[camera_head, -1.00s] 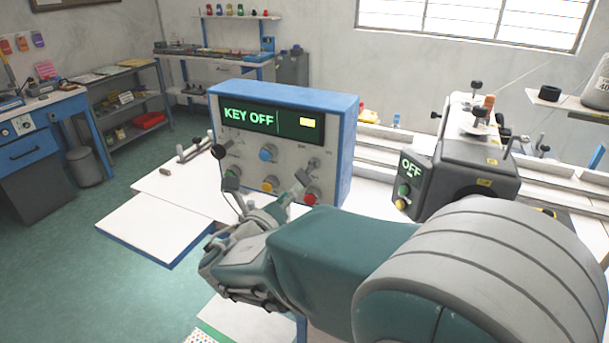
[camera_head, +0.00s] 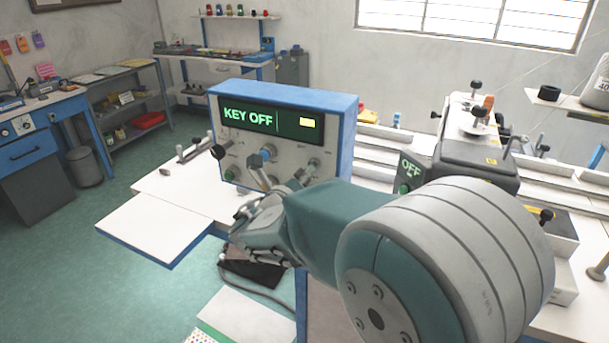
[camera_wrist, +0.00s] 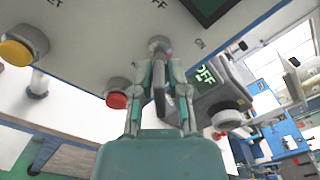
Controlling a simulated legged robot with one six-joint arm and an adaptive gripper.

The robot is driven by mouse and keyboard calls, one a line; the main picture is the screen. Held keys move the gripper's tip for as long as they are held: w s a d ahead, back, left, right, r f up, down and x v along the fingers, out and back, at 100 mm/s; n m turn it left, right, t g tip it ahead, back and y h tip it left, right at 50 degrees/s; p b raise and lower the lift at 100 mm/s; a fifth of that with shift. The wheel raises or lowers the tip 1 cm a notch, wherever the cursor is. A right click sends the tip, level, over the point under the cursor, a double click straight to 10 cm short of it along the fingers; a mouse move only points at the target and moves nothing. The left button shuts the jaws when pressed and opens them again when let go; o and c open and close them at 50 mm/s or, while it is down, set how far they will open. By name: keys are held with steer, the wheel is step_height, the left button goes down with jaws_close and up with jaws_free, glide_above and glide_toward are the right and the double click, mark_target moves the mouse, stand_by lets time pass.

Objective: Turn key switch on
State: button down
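The control box (camera_head: 349,125) has a blue housing and a pale front panel, and its display (camera_head: 262,121) reads "KEY OFF". A round metal switch (camera_head: 314,164) on the right of the panel appears to be the key switch. In the wrist view this switch (camera_wrist: 160,45) lies at the fingertips, beside a partly legible "OFF" label. My gripper (camera_head: 279,176) is in front of the lower panel with its fingers apart. In the wrist view the two fingers (camera_wrist: 161,72) flank the switch; contact cannot be told. A dark flat piece between them is unclear.
A dark machine (camera_head: 465,165) showing "OFF" stands at the right. The white table (camera_head: 155,228) is mostly clear.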

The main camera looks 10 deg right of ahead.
steer(key=shift+f+m, duration=0.15)
steer(key=shift+m, duration=0.15)
steer(key=m, duration=0.5)
steer(key=shift+f+m, duration=0.1)
steer(key=shift+m, duration=0.2)
steer(key=m, duration=0.3)
steer(key=shift+m, duration=0.3)
steer(key=m, duration=0.3)
steer(key=shift+a+m, duration=0.1)
steer(key=shift+m, duration=0.2)
stand_by(0.7)
steer(key=c, duration=0.8)
jaws_free()
steer(key=shift+o, duration=0.2)
